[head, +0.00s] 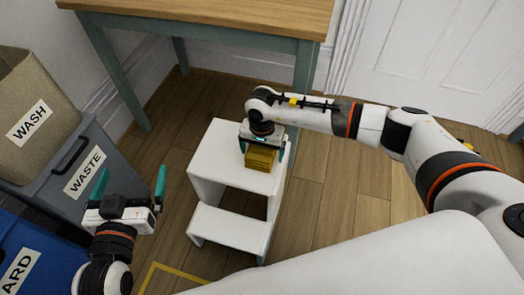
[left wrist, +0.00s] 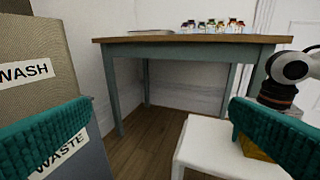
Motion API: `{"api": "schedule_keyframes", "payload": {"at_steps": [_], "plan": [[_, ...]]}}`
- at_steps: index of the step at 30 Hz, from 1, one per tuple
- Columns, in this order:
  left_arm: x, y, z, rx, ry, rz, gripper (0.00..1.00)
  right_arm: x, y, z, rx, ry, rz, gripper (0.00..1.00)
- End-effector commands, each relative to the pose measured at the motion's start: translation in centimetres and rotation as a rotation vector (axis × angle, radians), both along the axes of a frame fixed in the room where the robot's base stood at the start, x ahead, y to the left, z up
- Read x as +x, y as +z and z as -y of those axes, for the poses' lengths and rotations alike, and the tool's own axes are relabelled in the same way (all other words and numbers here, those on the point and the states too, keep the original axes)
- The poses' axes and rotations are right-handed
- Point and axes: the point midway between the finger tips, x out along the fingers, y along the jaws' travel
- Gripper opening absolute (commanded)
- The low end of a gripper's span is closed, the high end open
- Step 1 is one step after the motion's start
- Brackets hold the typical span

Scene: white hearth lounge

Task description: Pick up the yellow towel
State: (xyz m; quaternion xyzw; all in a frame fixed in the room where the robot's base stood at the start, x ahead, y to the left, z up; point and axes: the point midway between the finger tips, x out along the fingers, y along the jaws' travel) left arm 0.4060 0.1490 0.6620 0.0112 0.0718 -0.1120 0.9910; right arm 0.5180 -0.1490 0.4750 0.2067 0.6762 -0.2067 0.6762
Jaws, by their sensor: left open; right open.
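The yellow towel (head: 261,158) lies folded on the top step of a white step stool (head: 215,160). My right gripper (head: 263,150) is over the towel, with its open fingers on either side of it. Part of the towel is hidden under the gripper. My left gripper (head: 131,187) is open and empty, to the left of the stool and in front of the bins. In the left wrist view, a bit of the towel (left wrist: 256,150) shows behind the right-hand finger, with my right wrist above it.
A wooden table (head: 210,12) with grey-green legs stands behind the stool; several small jars (left wrist: 212,25) are on it. A beige WASH bin (head: 28,110), a grey WASTE bin (head: 75,165) and a blue bin (head: 30,245) line the left.

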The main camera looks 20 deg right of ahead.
Motion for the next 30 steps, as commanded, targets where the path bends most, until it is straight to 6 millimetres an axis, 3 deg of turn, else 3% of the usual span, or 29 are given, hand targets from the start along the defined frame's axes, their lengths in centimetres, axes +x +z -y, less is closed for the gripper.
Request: {"api": "schedule_keyframes", "payload": {"at_steps": [1, 10, 20, 30], "plan": [[0.0, 0.0, 0.0, 0.0, 0.0, -0.001, 1.0, 0.0, 0.0, 0.0, 0.0, 0.0, 0.0, 0.93], [0.0, 0.0, 0.0, 0.0, 0.0, -0.002, 1.0, 0.0, 0.1, 0.0, 0.001, -0.001, 0.001, 0.45], [-0.2, -0.4, -0.1, 0.009, 0.002, -0.038, 1.0, 0.1, 0.9, 0.0, 0.0, -0.001, 0.001, 0.45], [-2.9, -5.1, -1.6, 0.089, 0.024, -0.368, 1.0, 0.1, 6.5, 0.0, 0.0, -0.001, 0.004, 0.45]]}}
